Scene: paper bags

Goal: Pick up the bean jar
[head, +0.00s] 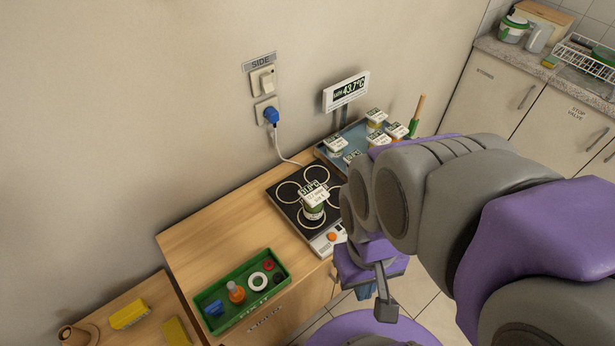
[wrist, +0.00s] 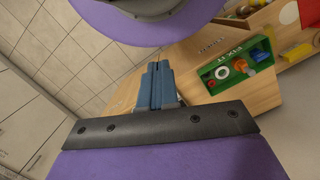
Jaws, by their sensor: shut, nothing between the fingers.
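A small jar (head: 313,202) with a green and white label and a white tag on top stands on the black hot plate (head: 290,212). More labelled jars (head: 376,118) stand in the blue-grey tray (head: 352,133) behind it. The labels are too small to read, so I cannot tell which one is the bean jar. My gripper (wrist: 158,68) is shut and empty, its blue fingers together in the wrist view. In the head view it hangs in front of the cabinet, right of and apart from the hot plate. My arm hides part of the tray's right side.
A green toolbox tray (head: 282,268) with small parts sits at the cabinet's front left; it also shows in the wrist view (wrist: 207,75). A cord runs to the wall socket. Bare wood (head: 215,235) lies left of the plate.

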